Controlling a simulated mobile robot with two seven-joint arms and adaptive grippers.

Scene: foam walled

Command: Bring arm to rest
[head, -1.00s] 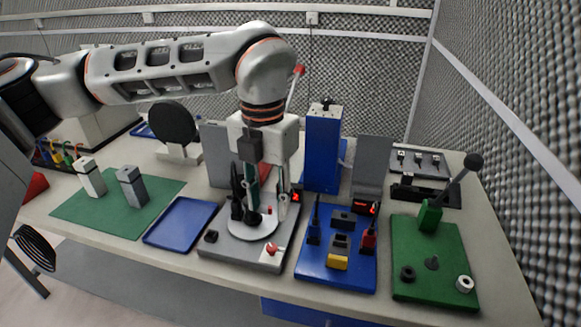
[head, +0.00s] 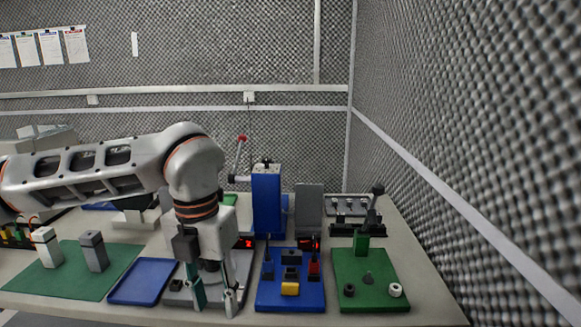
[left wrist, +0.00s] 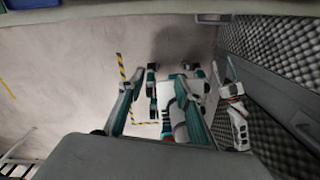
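My left gripper (head: 213,303) comes in from the left and hangs fingers-down in front of the grey fixture board (head: 178,298), at the front of the bench. Its two teal-and-white fingers stand apart with nothing between them. It hides most of the grey board and what stands on it. In the left wrist view the spread fingers of the left gripper (left wrist: 160,112) show against a pale floor. White and teal parts between and beside them look like parts of my own body.
The bench holds a blue tray (head: 142,282), a green mat (head: 75,272) with two upright blocks, a blue board (head: 290,297), and a green board (head: 370,285) with a lever. A tall blue press (head: 267,205) stands behind. A foam wall (head: 450,130) closes the right side.

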